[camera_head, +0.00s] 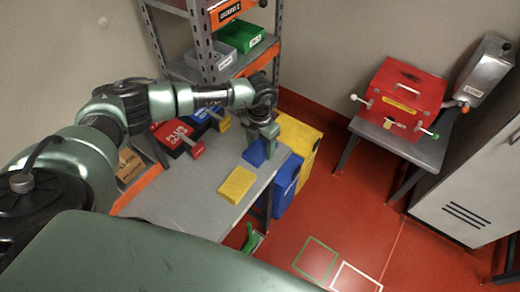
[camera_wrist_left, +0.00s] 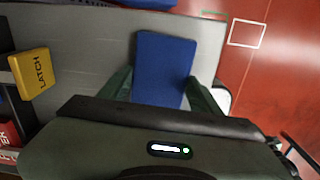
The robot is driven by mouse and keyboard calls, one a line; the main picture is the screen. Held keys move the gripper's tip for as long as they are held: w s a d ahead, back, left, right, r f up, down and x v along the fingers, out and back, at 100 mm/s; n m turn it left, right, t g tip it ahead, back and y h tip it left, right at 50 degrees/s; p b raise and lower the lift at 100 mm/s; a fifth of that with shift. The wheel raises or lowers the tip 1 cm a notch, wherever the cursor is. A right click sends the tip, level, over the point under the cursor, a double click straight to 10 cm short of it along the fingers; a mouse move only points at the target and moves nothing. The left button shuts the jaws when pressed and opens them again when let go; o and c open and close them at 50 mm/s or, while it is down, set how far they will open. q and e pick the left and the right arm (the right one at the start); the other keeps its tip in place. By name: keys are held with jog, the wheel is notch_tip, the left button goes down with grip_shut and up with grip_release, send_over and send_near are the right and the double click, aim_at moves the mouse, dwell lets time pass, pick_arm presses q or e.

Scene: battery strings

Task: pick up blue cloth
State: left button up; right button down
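The blue cloth (camera_head: 255,153) lies on the grey bench top near its right edge. It also shows as a flat blue rectangle in the left wrist view (camera_wrist_left: 165,65). My left gripper (camera_head: 265,136) is above the cloth, pointing down, and covers part of it in the head view. In the left wrist view its two dark green fingers (camera_wrist_left: 161,92) stand apart, one at each side of the cloth's near end. I cannot tell whether they touch it. My right gripper is in neither view.
A yellow cloth (camera_head: 237,185) lies nearer on the bench (camera_head: 190,190). A shelf rack (camera_head: 205,45) with bins stands behind. A blue bin (camera_head: 287,185) and yellow box (camera_head: 300,140) stand beside the bench.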

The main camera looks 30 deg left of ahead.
aim_at(260, 149)
pick_arm(q)
jog(key=c, duration=0.5)
jog(key=shift+r, duration=0.1)
jog(key=shift+c, duration=0.5)
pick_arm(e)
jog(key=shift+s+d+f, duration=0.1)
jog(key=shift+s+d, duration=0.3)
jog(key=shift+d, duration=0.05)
